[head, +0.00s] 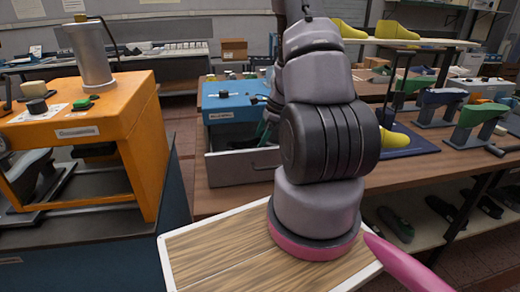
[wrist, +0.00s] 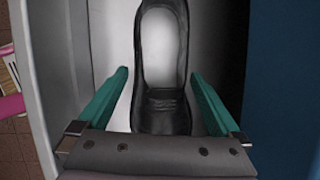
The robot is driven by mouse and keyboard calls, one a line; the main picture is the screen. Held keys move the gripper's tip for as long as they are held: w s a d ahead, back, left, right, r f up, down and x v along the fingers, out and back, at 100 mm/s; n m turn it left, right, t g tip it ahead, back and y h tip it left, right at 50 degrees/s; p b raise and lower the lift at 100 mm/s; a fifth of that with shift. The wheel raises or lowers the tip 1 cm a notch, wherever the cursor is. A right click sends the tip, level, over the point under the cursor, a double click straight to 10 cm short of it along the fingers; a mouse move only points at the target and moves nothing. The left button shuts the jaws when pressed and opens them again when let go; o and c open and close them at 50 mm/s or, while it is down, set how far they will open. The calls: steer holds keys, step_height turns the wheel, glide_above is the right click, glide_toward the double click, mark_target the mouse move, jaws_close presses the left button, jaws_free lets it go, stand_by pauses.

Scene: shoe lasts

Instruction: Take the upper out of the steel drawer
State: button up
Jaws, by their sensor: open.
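The steel drawer (head: 228,168) stands open in the bench, left of my arm in the head view. In the wrist view its pale wall (wrist: 42,80) runs down the left side. In the head view my arm hides most of the gripper, and the upper cannot be made out.
A blue machine (head: 232,100) stands on the bench just behind the drawer. An orange press (head: 85,140) is at the left. A wood-topped surface with a white rim (head: 205,262) is in front. Green lasts (head: 478,115) stand on the right bench, with dark shoes on a shelf below.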

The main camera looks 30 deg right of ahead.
mark_target(251, 144)
steer(key=x, duration=0.4)
steer(key=shift+d+f, duration=0.1)
steer(key=shift+f, duration=0.1)
steer(key=c, duration=1.1)
steer(key=shift+r, duration=0.1)
